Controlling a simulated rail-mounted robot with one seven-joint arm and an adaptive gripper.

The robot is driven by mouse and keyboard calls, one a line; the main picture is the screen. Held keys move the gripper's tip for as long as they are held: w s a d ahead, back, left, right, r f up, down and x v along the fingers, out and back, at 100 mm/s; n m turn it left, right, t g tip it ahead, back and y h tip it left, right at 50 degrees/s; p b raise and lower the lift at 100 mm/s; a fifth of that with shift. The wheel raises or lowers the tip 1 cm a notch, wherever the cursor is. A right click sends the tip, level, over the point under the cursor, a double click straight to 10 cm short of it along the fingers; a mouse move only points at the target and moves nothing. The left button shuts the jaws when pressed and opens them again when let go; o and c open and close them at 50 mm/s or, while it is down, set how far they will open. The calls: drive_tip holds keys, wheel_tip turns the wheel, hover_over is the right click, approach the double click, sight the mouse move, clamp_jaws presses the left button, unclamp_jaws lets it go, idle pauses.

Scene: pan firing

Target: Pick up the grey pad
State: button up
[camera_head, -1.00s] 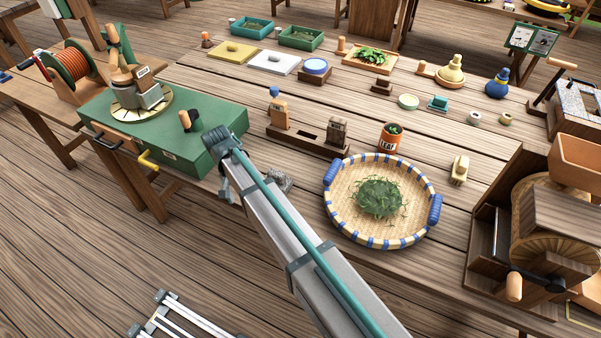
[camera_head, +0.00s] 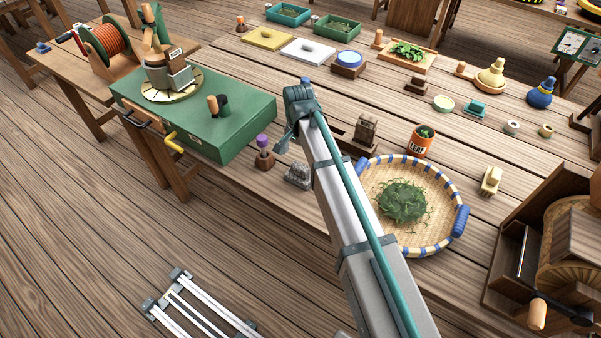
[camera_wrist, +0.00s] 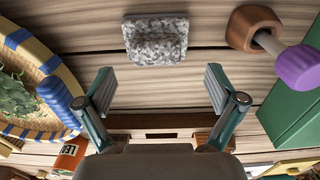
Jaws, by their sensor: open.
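The grey pad (camera_head: 298,176) is a small speckled grey block with a raised grip on top. It lies on the table near its front edge, just left of my arm. In the wrist view the grey pad (camera_wrist: 155,42) is at the top centre, fully visible, ahead of my open fingers and apart from them. My gripper (camera_wrist: 160,90) is open with nothing between its fingers. In the head view my gripper (camera_head: 284,141) is mostly hidden by my arm.
A purple-topped wooden piece (camera_head: 262,150) stands left of the pad, beside the green box (camera_head: 235,140). The woven basket (camera_head: 443,195) with green leaves and the orange LEAF can (camera_head: 421,142) are to the right. The wooden rack behind is partly hidden by my arm.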

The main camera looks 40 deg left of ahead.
sight(300, 166)
drive_tip(key=shift+s+d+f+p, duration=0.15)
drive_tip(key=shift+f+p, duration=0.5)
drive_tip(key=shift+f, duration=0.7)
drive_tip(key=shift+w+d+f+p, duration=0.15)
drive_tip(key=shift+f+p, duration=0.45)
drive_tip(key=shift+f, duration=0.75)
drive_tip(key=shift+s, duration=0.1)
drive_tip(key=c, duration=1.8)
